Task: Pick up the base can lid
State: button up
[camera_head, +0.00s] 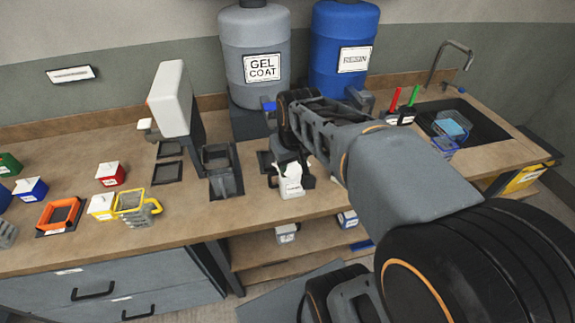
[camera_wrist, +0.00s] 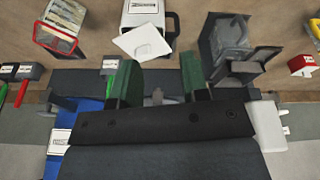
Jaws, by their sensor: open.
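A white can (camera_head: 291,187) with a label and dark handle stands on the bench below my gripper. It also shows at the top of the wrist view (camera_wrist: 156,7). A white square lid (camera_wrist: 142,41) with a small knob sits at the can, turned askew to it in the wrist view. In the head view the lid (camera_head: 289,170) is partly hidden by my gripper. My gripper (camera_wrist: 160,64) is open, with two green fingers. The lid appears just beyond the fingertips, more toward the left finger. I cannot tell whether a finger touches it.
A grey holder (camera_head: 222,170) stands left of the can. A grey GEL COAT drum (camera_head: 254,45) and a blue RESIN drum (camera_head: 343,45) stand behind. Small coloured cans, such as a red one (camera_head: 110,176), are at left. A sink (camera_head: 465,122) is at right.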

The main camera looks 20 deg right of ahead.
jog(key=w+d+r+n+g+b, duration=0.1)
jog(key=w+d+r+n, duration=0.15)
jog(key=w+n, duration=0.45)
jog(key=w+d+r+n+g+b, duration=0.1)
jog(key=w+d+n, duration=0.25)
jog(key=n, duration=0.75)
jog(key=f+n, duration=0.1)
jog(key=f, duration=0.1)
jog(key=f+n, duration=0.1)
jog(key=f, duration=0.2)
jog(key=f+n, duration=0.1)
jog(key=f, duration=0.2)
jog(key=shift+s+d+f+n+g, duration=0.15)
jog(key=shift+s+d+n+g, duration=0.15)
jog(key=shift+s+g, duration=0.1)
jog(key=shift+w+a+f+p, duration=0.1)
jog(key=shift+f+p, duration=0.05)
jog(key=shift+f, duration=1.2)
jog(key=shift+w+a+f+p, duration=0.1)
jog(key=shift+f+p, duration=0.05)
jog(key=shift+f, duration=1.2)
grip_shut()
